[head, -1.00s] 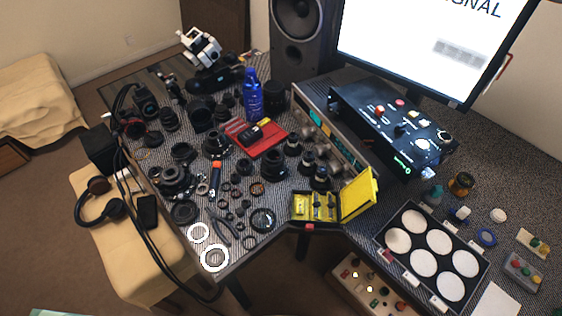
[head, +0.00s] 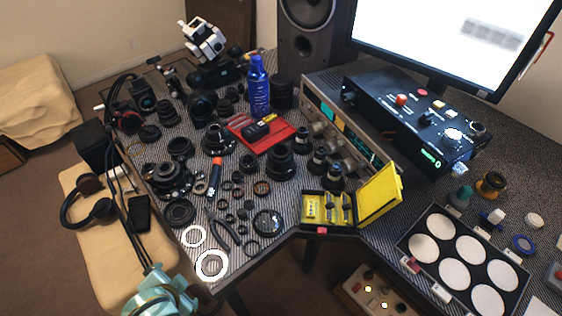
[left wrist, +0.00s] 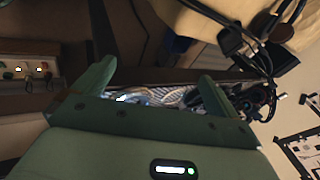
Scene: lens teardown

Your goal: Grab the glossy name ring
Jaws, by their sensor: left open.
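Two bright white rings lie at the table's front left corner in the head view: a thinner ring (head: 184,240) and a thicker ring (head: 200,269) nearer the edge. Several small dark rings lie close by, one with a brownish rim (head: 262,187). I cannot tell which ring is the glossy name ring. My teal left arm shows at the bottom left of the head view, below the table corner. In the left wrist view my left gripper (left wrist: 152,88) is open, its fingers wide apart and empty. Part of the cluttered tabletop shows beyond them. My right gripper is not in view.
Pliers (head: 223,230) and a round glass lens (head: 268,223) lie beside the rings. A yellow open case (head: 378,196) stands to the right. A cream bench (head: 100,245) with headphones (head: 86,204) is left of the table. Dark lens parts crowd the tabletop.

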